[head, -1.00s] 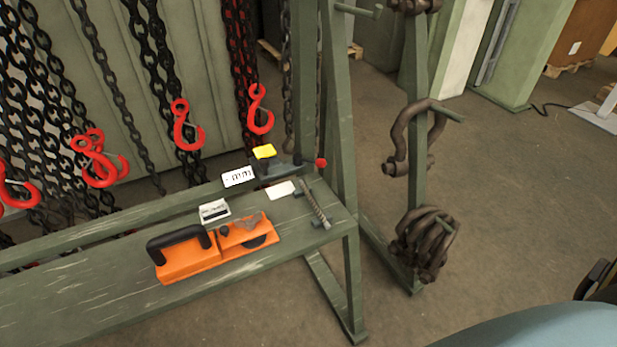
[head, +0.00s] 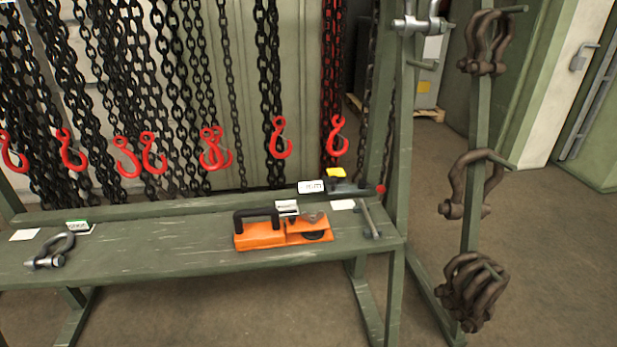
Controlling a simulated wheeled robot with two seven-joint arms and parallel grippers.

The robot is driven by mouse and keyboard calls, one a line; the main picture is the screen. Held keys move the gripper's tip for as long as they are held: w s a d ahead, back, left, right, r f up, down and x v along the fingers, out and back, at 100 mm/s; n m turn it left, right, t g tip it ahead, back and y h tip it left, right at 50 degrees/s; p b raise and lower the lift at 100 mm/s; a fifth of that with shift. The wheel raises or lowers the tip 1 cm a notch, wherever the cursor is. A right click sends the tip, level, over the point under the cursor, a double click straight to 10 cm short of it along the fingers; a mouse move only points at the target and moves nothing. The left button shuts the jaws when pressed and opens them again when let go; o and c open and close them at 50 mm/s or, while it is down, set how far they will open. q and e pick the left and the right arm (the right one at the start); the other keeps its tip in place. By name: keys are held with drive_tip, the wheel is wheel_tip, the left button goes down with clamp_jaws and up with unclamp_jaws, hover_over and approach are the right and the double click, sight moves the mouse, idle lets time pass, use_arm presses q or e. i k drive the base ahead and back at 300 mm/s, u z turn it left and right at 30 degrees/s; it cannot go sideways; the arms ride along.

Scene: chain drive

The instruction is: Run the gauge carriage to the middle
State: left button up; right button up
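A small dark gauge (head: 352,189) lies along the back of the green bench near its right end. A red knob (head: 380,188) sits at its right end. A yellow-topped piece (head: 337,173) stands towards the left of its visible length; it looks like the carriage, but it is too small to be sure. A white label with dark lettering (head: 311,187) stands at the gauge's left and may hide part of it. Neither of my grippers is in view.
On the green bench (head: 170,250) are an orange tool with a black handle (head: 262,236), a metal rod (head: 369,220) and a shackle (head: 50,250). Chains with red hooks (head: 279,140) hang behind. Brown shackles (head: 470,287) hang on a post at right. Floor at right is clear.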

sight(333, 185)
drive_tip(key=u, duration=0.75)
drive_tip(key=i, duration=1.45)
drive_tip(key=z, duration=0.4)
